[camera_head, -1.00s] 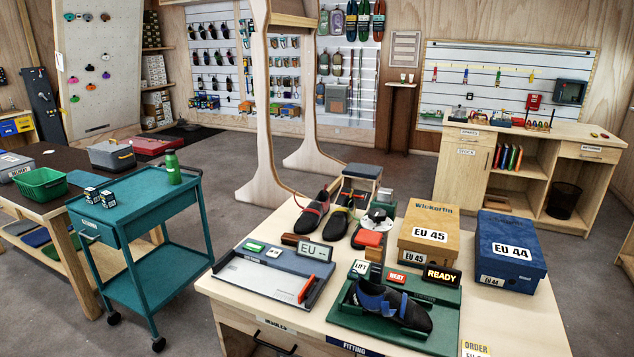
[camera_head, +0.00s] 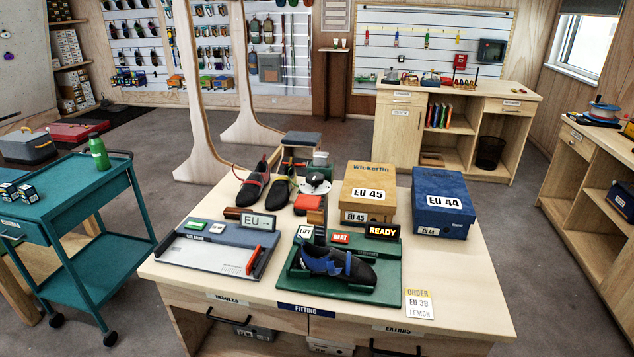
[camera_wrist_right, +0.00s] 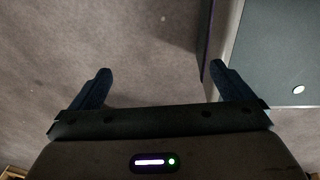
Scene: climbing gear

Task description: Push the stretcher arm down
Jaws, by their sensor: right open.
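The green stretcher (camera_head: 382,290) stands on the front middle of the fitting table, with a blue and black climbing shoe (camera_head: 345,266) on it. A lit READY sign (camera_head: 383,231), a red HEAT label (camera_head: 341,238) and a LIFT label (camera_head: 305,231) are at its back. A red-topped upright piece (camera_head: 308,203) rises behind the LIFT label; it may be the stretcher arm, but I cannot tell for sure. My right gripper (camera_wrist_right: 160,68) is open and empty in the right wrist view, over bare floor, away from the stretcher. My left gripper is not in view.
A foot-measuring board (camera_head: 205,255) lies left of the stretcher. Shoe boxes EU 45 (camera_head: 367,217) and EU 44 (camera_head: 440,229) stand behind. An order card (camera_head: 419,304) lies at right on clear tabletop. A teal cart (camera_head: 75,205) stands left. A grey panel (camera_wrist_right: 285,45) borders the right wrist view.

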